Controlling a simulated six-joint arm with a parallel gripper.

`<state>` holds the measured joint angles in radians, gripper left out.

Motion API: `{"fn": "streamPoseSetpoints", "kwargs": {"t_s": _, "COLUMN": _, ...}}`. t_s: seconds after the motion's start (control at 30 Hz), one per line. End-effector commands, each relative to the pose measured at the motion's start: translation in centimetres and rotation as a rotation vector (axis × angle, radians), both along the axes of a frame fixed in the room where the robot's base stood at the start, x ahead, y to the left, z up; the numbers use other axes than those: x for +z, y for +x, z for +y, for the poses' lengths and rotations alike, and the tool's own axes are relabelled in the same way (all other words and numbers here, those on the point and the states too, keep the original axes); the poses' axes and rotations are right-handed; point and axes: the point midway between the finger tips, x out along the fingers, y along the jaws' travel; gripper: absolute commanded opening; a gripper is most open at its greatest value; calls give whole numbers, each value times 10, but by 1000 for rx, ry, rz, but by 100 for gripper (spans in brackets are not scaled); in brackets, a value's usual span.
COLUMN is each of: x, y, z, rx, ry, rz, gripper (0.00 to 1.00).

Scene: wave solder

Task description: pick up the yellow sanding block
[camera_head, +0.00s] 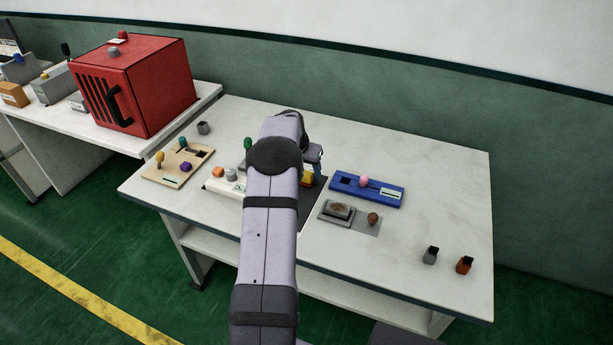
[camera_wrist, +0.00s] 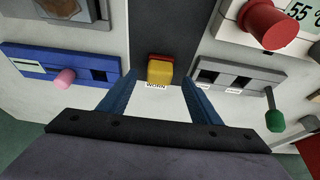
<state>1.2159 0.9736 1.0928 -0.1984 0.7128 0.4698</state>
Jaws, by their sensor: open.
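The yellow sanding block (camera_wrist: 159,71) sits at the near end of a dark strip (camera_wrist: 165,28) in the wrist view, with an orange-red edge at its far side. A white label reading "WORN" (camera_wrist: 156,86) lies just in front of it. My gripper (camera_wrist: 161,77) is open, with one blue finger to each side of the block in the picture. I see no contact, and the height of the fingers above the block is hard to tell. In the camera_head view the block (camera_head: 307,177) is partly hidden by my arm, and a blue finger (camera_head: 318,168) shows beside it.
A blue panel with a pink knob (camera_head: 364,181) lies right of my gripper, with a grey tray (camera_head: 337,222) in front of it. A grey slotted panel with a green-handled lever (camera_wrist: 275,119) is close by. A red box (camera_head: 150,80) stands far left. The table's back right is clear.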

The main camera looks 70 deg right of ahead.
Motion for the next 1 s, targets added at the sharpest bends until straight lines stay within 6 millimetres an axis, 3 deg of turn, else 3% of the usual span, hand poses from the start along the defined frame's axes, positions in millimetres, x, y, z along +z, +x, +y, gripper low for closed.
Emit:
{"fn": "streamPoseSetpoints", "kwargs": {"t_s": 0.27, "x": -22, "y": -2, "z": -10, "rx": 0, "ry": 1, "rz": 1, "gripper": 58}}
{"fn": "streamPoseSetpoints", "kwargs": {"t_s": 0.57, "x": -26, "y": -1, "z": -12, "rx": -1, "ry": -1, "rz": 0, "gripper": 58}}
{"fn": "streamPoseSetpoints", "kwargs": {"t_s": 0.6, "x": -26, "y": -1, "z": -12, "rx": -1, "ry": 0, "rz": 0, "gripper": 55}}
{"fn": "streamPoseSetpoints", "kwargs": {"t_s": 0.77, "x": -26, "y": -1, "z": -11, "rx": 0, "ry": 0, "rz": 0, "gripper": 17}}
{"fn": "streamPoseSetpoints", "kwargs": {"t_s": 0.8, "x": -26, "y": -1, "z": -11, "rx": 0, "ry": 0, "rz": 0, "gripper": 14}}
{"fn": "streamPoseSetpoints", "kwargs": {"t_s": 1.0, "x": -25, "y": -1, "z": -11, "rx": 0, "ry": 0, "rz": 0, "gripper": 13}}
